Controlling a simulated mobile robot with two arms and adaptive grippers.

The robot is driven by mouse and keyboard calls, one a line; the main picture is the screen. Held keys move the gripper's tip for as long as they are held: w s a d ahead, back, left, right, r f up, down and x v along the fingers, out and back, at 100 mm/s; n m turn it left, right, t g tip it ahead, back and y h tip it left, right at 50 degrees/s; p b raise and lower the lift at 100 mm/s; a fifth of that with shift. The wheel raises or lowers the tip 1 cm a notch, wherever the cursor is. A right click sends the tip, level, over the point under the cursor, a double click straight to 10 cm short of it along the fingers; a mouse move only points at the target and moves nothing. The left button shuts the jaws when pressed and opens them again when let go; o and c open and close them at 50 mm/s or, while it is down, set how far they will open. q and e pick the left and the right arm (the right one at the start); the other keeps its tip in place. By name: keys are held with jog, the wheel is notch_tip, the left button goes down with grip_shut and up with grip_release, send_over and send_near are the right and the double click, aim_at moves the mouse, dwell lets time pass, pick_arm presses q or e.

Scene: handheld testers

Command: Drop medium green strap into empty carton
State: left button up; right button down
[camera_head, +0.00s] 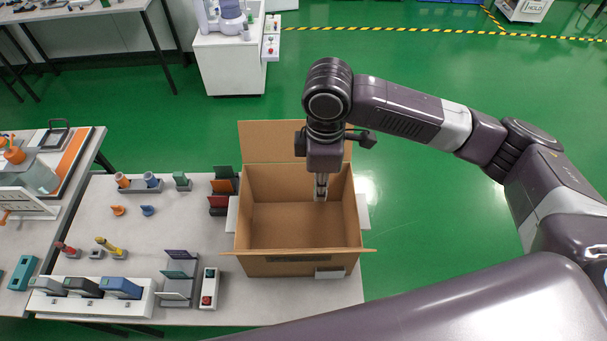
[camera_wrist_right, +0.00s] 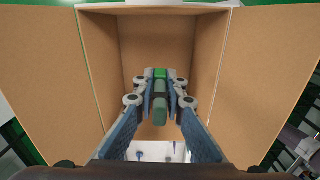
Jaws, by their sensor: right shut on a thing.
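The open carton (camera_head: 300,262) stands on the table, and the part of its floor that I see is bare. In the wrist view its brown walls (camera_wrist_right: 105,60) surround the jaws. My right gripper (camera_head: 321,190) points down over the far right part of the carton opening. In the wrist view the right gripper (camera_wrist_right: 160,100) is shut on the green strap (camera_wrist_right: 159,88), a small upright piece with a bright green end and a grey-green body. The strap is hard to make out in the head view. My left gripper is in neither view.
The carton's back flap (camera_head: 275,140) stands up. Left of the carton are dark and red panels in a rack (camera_head: 222,190), a grey rack (camera_head: 178,285), a red-button box (camera_head: 209,288) and handheld testers (camera_head: 120,287). Green floor lies free at the right.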

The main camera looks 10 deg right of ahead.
jog(key=n, duration=0.1)
jog(key=w+a+n+p, duration=0.1)
jog(key=n, duration=0.1)
jog(key=shift+f, duration=0.1)
pick_arm(q)
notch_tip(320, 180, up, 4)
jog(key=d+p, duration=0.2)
jog(key=p, duration=0.1)
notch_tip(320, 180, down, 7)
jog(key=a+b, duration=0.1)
jog(key=b, duration=0.7)
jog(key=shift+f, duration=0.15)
pick_arm(e)
notch_tip(320, 180, down, 8)
jog(key=w+a+n, duration=0.1)
jog(key=a+n, duration=0.1)
jog(key=n, duration=0.4)
jog(key=shift+w+r+n, duration=0.25)
jog(key=shift+w+n, duration=0.05)
jog(key=shift+w, duration=0.1)
jog(key=c, duration=1.9)
grip_release()
notch_tip(320, 180, up, 12)
